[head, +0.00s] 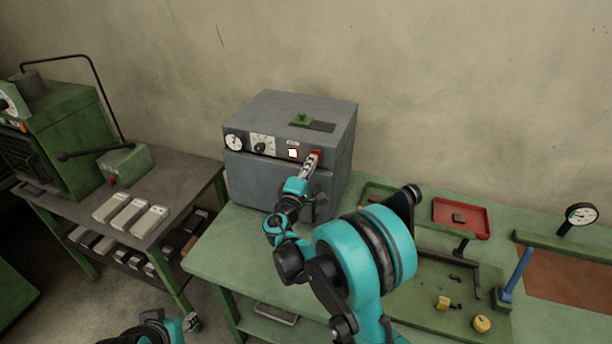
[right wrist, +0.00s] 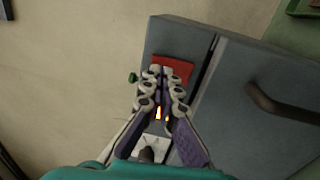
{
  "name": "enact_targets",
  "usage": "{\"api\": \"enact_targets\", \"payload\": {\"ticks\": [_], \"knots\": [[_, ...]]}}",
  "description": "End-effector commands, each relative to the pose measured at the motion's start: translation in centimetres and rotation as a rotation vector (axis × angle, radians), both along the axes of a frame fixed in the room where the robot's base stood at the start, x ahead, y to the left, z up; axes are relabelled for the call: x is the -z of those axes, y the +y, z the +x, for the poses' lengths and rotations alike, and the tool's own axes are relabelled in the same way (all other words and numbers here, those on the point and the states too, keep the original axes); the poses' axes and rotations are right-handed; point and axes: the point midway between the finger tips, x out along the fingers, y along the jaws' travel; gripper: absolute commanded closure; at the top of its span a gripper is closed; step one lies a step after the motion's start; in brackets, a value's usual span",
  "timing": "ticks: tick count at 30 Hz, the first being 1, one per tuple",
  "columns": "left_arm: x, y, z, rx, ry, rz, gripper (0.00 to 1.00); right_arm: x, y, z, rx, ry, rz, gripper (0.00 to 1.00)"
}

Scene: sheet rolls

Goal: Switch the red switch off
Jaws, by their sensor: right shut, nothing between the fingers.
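The red switch (head: 316,153) is on the upper right of the front panel of a grey box (head: 300,107). In the right wrist view the red switch (right wrist: 175,67) shows just beyond my fingertips. My right gripper (head: 309,165) is shut and empty, with its tips at or very close to the switch; I cannot tell if they touch. It also shows in the right wrist view (right wrist: 163,72), partly covering the switch. The switch's exact position is hard to tell. A lit indicator (head: 293,153) glows left of the switch. My left gripper (head: 192,322) shows only partly at the bottom edge.
The panel also has a dial gauge (head: 234,142) and a black knob (head: 259,147). The box stands on a green table (head: 232,262). A red tray (head: 461,218) and a gauge stand (head: 581,214) are to the right. A green machine (head: 60,130) stands left.

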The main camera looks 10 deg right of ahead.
Motion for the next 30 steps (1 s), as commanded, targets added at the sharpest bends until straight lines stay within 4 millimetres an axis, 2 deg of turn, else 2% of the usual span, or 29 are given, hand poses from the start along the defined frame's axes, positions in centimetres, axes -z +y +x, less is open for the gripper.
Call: {"api": "enact_targets", "payload": {"ticks": [18,30], "knots": [[0.1,0.0,0.0,0.000,0.000,0.000,0.60,-0.6,-1.0,1.5,0.001,0.008,0.006,1.00],[0.3,0.0,0.0,0.000,0.000,0.000,0.60,-0.7,-0.7,1.1,0.000,0.007,0.004,1.00]]}}
